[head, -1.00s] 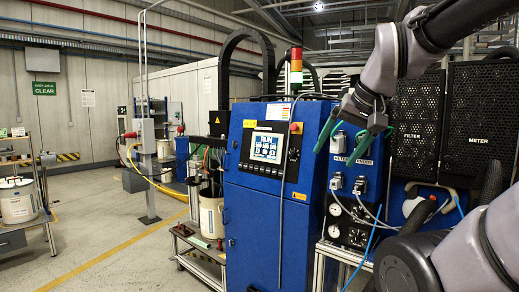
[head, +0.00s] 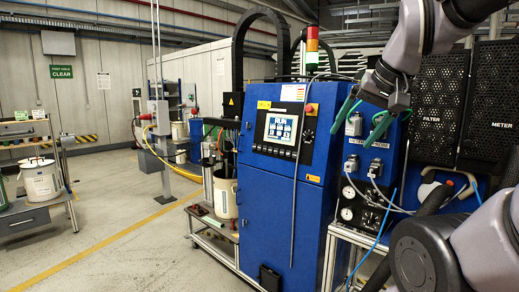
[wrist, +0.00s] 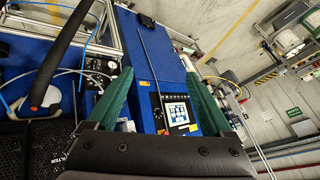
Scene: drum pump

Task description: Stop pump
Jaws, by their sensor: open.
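The blue pump cabinet (head: 270,205) stands in the middle of the head view. Its control panel has a lit screen (head: 280,128) that reads RUN, with a row of buttons below it. A red knob (head: 310,109) sits at the panel's upper right. The screen also shows in the wrist view (wrist: 175,112), between the fingers.
Gauges and connectors (head: 360,205) with cables sit on the cabinet's right side. Black mesh panels marked FILTER (head: 438,100) and METER (head: 500,100) stand at right. A drum (head: 225,195) stands left of the cabinet. Open floor (head: 120,225) lies at left.

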